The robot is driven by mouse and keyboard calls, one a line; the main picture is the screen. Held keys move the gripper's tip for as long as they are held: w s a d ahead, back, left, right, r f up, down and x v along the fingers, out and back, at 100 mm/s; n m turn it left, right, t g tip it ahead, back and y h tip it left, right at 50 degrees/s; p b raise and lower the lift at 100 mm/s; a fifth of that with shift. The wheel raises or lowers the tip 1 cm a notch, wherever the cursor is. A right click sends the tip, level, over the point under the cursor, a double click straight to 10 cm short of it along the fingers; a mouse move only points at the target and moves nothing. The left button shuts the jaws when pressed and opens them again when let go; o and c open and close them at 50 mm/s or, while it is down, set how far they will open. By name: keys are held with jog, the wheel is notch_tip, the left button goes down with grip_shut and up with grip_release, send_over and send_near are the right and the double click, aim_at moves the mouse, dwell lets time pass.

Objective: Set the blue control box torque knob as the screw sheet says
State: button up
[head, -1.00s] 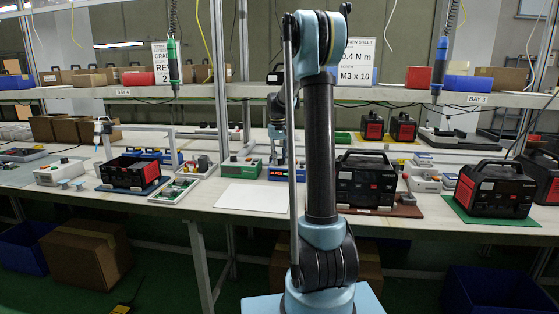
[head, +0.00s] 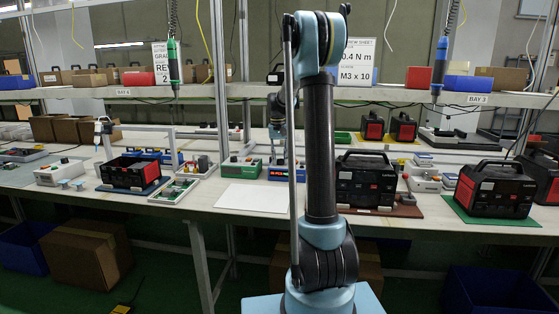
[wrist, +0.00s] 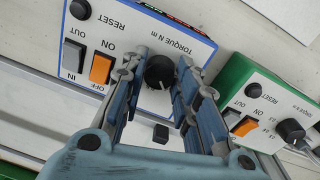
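The blue control box (wrist: 190,35) fills the top of the wrist view, its printed face upside down. It has a black torque knob (wrist: 159,72) labelled "TORQUE N m", an orange on/off switch (wrist: 101,68) and a black reset button. My gripper (wrist: 161,63) is open, with one finger on each side of the knob and narrow gaps showing. The knob's setting is unclear. In the head view the blue box (head: 279,173) shows a lit red display, too small to read, partly behind my arm. The screw sheet (head: 356,62), partly hidden by my arm, reads "0.4 N m" and "M3 x 10".
A green control box (wrist: 262,105) with a similar knob (wrist: 291,130) stands close beside the blue one. A white sheet (head: 250,198) lies on the bench in front. A black-and-red power unit (head: 366,180) stands to the right, partly behind my arm.

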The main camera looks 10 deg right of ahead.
aim_at(278, 160)
jog(key=shift+o, duration=1.2)
notch_tip(278, 160, up, 12)
jog(key=shift+a, duration=0.35)
